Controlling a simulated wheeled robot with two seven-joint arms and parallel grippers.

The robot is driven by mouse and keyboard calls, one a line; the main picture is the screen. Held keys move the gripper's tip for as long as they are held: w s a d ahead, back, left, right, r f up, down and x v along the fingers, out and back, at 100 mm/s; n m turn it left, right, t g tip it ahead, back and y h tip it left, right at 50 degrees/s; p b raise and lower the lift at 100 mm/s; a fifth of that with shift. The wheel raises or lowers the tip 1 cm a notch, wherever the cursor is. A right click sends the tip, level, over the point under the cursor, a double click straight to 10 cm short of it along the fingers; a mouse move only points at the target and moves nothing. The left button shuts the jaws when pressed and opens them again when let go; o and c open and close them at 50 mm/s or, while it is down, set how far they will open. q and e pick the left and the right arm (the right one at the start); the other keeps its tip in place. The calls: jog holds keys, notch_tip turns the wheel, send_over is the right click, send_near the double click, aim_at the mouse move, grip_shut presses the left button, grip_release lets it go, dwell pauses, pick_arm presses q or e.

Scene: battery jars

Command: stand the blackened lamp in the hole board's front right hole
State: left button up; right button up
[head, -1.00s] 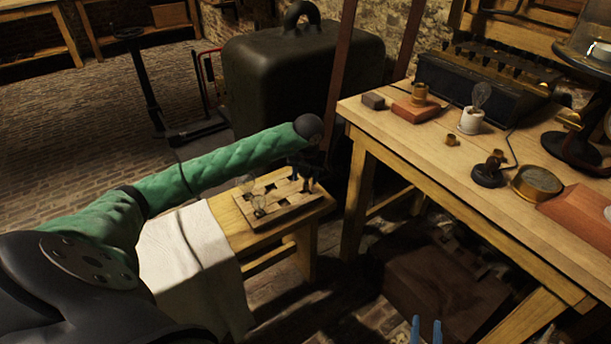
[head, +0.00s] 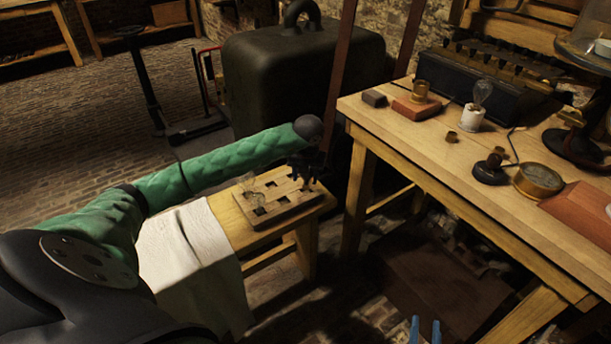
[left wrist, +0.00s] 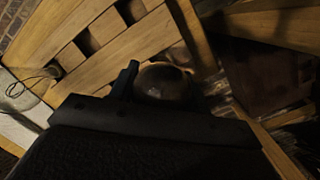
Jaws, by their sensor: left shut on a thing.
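The wooden hole board (head: 285,207) lies on a low bench, with several dark square holes showing. My left gripper (head: 305,174) is at the board's right end in the head view. In the left wrist view it is shut on the blackened lamp (left wrist: 165,82), whose dark round glass shows between the fingers. I cannot tell whether the lamp's base is above a hole or in it. A clear glass lamp (head: 251,187) stands at the board's left end; glass also shows in the left wrist view (left wrist: 14,88). My right gripper (head: 425,330) is open and empty at the bottom edge.
A pale cloth (head: 190,245) covers the bench's left part. The higher workbench (head: 425,140) to the right carries a lamp in a white holder (head: 472,116), a brass dial (head: 538,180) and small fittings. A large dark case (head: 300,80) stands behind.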

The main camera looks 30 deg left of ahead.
pick_arm(q)
jog(key=shift+f+b, duration=0.55)
jog(key=shift+f, duration=0.55)
dwell(0.9)
jog(key=o, duration=0.9)
jog(key=shift+r, duration=0.1)
jog(key=shift+s+d+r+p, duration=0.15)
jog(key=shift+r, duration=1.1)
jog(key=shift+s+d+r+p, duration=0.1)
jog(key=shift+d+r, duration=0.05)
jog(key=shift+r, duration=1.05)
jog(key=shift+s+d+r+p, duration=0.15)
jog(key=shift+r, duration=1.1)
